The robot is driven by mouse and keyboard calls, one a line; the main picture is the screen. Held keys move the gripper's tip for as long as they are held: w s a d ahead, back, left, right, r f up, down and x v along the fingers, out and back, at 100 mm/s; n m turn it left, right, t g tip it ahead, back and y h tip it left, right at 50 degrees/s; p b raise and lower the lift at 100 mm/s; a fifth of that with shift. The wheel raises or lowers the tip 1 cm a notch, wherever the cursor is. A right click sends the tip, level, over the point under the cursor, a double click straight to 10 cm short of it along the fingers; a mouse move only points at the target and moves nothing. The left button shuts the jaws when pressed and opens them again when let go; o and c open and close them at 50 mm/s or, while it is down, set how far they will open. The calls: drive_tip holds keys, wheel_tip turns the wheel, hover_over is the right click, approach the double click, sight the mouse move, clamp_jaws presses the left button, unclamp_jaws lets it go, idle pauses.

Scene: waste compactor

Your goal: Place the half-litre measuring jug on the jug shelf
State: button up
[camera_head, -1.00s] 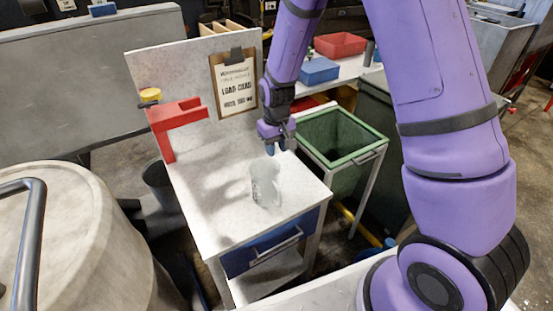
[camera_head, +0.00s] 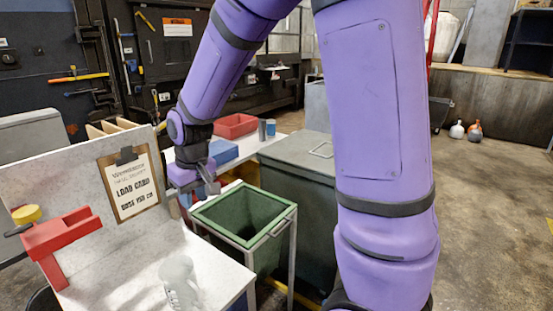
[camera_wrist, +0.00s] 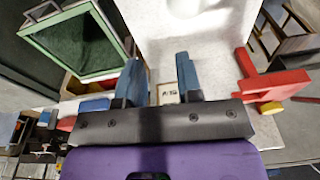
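A clear, translucent measuring jug (camera_head: 180,284) stands on the white worktop (camera_head: 108,285), near the bottom of the head view. My gripper (camera_head: 211,182) is above and behind the jug, apart from it, close to the green bin's left corner. In the wrist view my gripper (camera_wrist: 162,80) shows two blue-grey fingers spread apart with nothing held between them. I cannot pick out a jug shelf in these frames.
A clipboard card (camera_head: 130,185) leans on the upright back panel, right of a red bracket (camera_head: 62,240). A green open bin (camera_head: 285,222) stands right of the worktop. A blue box (camera_head: 222,152) and red tray (camera_head: 236,124) sit behind. Open floor (camera_head: 490,220) lies at right.

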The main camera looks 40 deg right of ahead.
drive_tip(key=s+d+r+t, duration=0.1)
drive_tip(key=s+d+r, duration=0.1)
drive_tip(key=s+r, duration=0.6)
drive_tip(key=s+d+r+m+t, duration=0.1)
drive_tip(key=s+r, duration=0.6)
drive_tip(key=s, duration=0.7)
drive_tip(key=shift+s+d+r+m+t+h, duration=0.2)
drive_tip(key=shift+d+r+m+t+h, duration=0.15)
drive_tip(key=shift+d+t, duration=0.65)
drive_tip(key=shift+o, duration=0.7)
drive_tip(key=shift+s+d, duration=0.2)
drive_tip(key=shift+s, duration=0.15)
drive_tip(key=shift+w, duration=0.1)
